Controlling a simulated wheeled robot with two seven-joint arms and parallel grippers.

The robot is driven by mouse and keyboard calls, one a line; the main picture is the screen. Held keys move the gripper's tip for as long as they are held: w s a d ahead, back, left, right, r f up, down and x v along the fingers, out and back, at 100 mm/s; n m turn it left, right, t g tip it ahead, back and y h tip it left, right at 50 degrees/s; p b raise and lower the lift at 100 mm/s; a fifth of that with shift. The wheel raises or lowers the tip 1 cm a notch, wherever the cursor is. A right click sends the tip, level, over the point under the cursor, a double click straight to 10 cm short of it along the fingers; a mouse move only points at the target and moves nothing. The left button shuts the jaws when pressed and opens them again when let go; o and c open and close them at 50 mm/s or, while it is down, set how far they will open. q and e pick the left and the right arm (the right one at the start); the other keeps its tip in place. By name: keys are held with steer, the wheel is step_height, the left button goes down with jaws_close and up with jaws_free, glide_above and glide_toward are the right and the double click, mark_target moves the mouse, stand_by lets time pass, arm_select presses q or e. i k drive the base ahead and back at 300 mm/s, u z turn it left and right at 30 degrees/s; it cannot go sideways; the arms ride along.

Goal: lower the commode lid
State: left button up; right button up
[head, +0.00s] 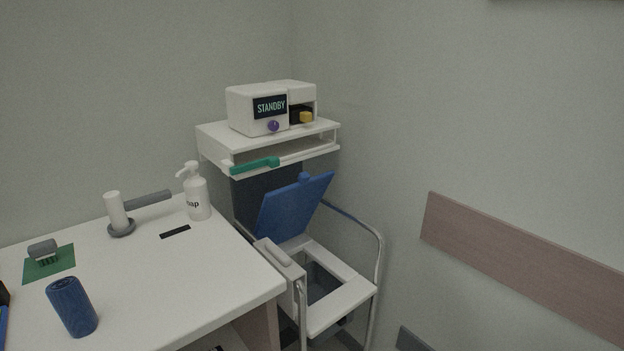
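The commode chair (340,310) stands in the corner, right of the white table. It has a white seat frame with a dark opening, metal armrest tubes and a dark backrest. Its blue lid (293,206) is raised and leans back toward the backrest, with a small blue knob at its top edge. The seat opening is uncovered. Neither of my grippers shows in the head view.
A white table (150,270) at left holds a soap bottle (197,194), a blue cylinder (72,306), a green mat (50,264) and a white upright holder (117,212). Behind the commode, a shelf (215,135) carries a STANDBY device (257,109). A wall rail (520,255) is at right.

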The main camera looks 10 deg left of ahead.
mark_target(286, 213)
steer(key=z, duration=0.7)
steer(key=i, duration=0.95)
steer(key=u, duration=1.6)
